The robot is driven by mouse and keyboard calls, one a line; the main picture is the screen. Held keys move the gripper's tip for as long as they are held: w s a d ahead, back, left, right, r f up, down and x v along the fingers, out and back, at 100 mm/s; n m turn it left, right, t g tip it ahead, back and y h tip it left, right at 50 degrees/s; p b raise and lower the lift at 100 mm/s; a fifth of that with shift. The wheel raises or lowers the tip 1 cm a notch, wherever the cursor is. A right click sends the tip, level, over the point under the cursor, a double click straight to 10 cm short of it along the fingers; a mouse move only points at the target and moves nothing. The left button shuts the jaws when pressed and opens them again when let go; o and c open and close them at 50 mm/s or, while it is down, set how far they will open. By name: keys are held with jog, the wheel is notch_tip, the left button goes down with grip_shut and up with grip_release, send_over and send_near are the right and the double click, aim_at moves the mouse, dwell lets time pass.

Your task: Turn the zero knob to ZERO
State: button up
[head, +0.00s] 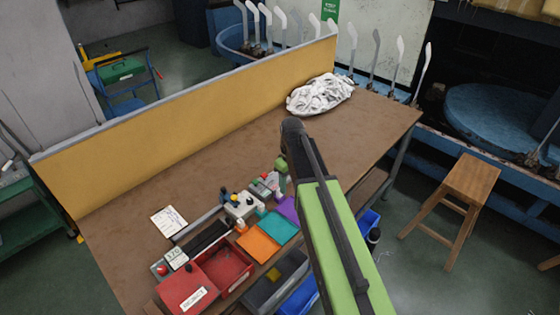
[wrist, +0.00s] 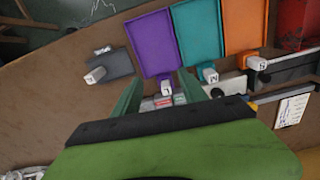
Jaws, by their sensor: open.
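A pale grey instrument box (head: 243,207) with small dark and blue parts on top stands behind the coloured trays in the head view. I cannot make out which part is the zero knob, or read any ZERO mark. A pale box edge (wrist: 230,85) shows right of my gripper in the wrist view. My gripper (wrist: 160,90) is open, its two green fingers apart. A small item with white, red and green parts (wrist: 162,102) shows between and below the fingers. In the head view, my gripper (head: 281,182) is partly hidden behind my arm, right of the instrument box.
Purple (wrist: 153,42), teal (wrist: 198,30) and orange (wrist: 243,22) trays lie near my gripper, with small labelled blocks.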

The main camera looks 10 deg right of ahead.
jog(key=w+r+n+p, duration=0.65)
jog(key=w+r, duration=0.25)
jog(key=w, duration=0.5)
jog(key=shift+n, duration=0.35)
jog(key=f+b, duration=0.5)
jog(key=b, duration=0.1)
jog(key=f+b, duration=1.2)
jog(key=shift+w+f, duration=0.25)
jog(key=shift+w, duration=0.05)
jog(key=shift+r, duration=0.1)
